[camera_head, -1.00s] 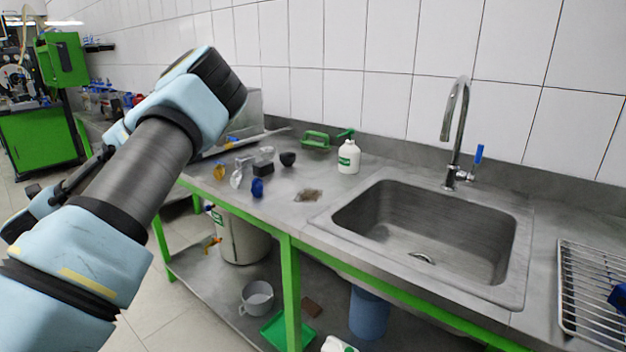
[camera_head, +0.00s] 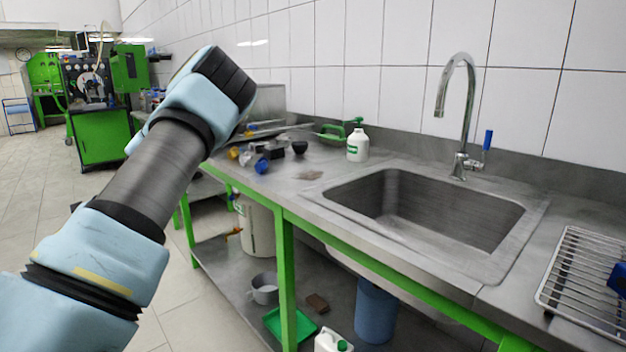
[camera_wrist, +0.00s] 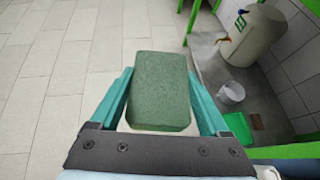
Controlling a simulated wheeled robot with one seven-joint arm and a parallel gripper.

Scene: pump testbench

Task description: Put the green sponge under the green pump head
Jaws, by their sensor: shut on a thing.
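The green sponge (camera_wrist: 160,90) is a dark green block between the two teal fingers of my gripper (camera_wrist: 160,76) in the wrist view. My gripper is shut on it and holds it above the tiled floor, left of the bench's lower shelf. In the head view my gripper and the sponge are hidden behind my arm. The green pump head (camera_head: 357,121) tops a white bottle (camera_head: 357,145) that stands upright on the steel counter near the wall, left of the sink. The bottle is well away from my arm.
The sink (camera_head: 420,215) with its tap (camera_head: 462,120) is right of the bottle. A wire rack (camera_head: 580,285) stands farther right. Small items, including a blue one (camera_head: 262,165), lie left of the bottle. Counter space in front of the bottle is mostly clear. A green machine (camera_head: 100,130) stands far left.

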